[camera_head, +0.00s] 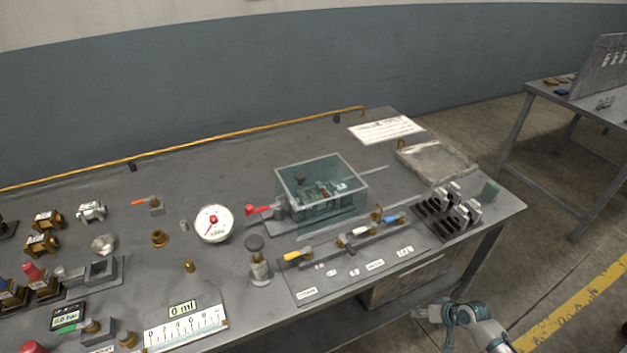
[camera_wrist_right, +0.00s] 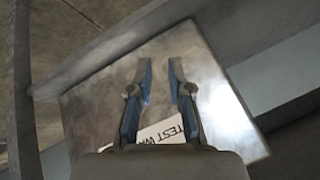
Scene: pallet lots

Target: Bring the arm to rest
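My right arm comes in at the lower right of the head view. Its gripper (camera_head: 432,313) hangs off the front of the workbench (camera_head: 240,160), apart from everything on the bench. In the right wrist view the two fingers of the right gripper (camera_wrist_right: 162,75) stand apart with nothing between them, so it is open and empty. Behind the fingers is a grey metal surface (camera_wrist_right: 85,110) with a white label (camera_wrist_right: 160,130) that reads "TEST W…", partly hidden by the gripper. My left gripper is not in view.
The bench holds a clear tank (camera_head: 322,190), a round gauge (camera_head: 213,223), a valve board (camera_head: 350,255), a black rack (camera_head: 446,213) and several brass fittings. A metal bin (camera_head: 405,280) is under the bench front. A second table (camera_head: 560,100) stands at right; the floor between is free.

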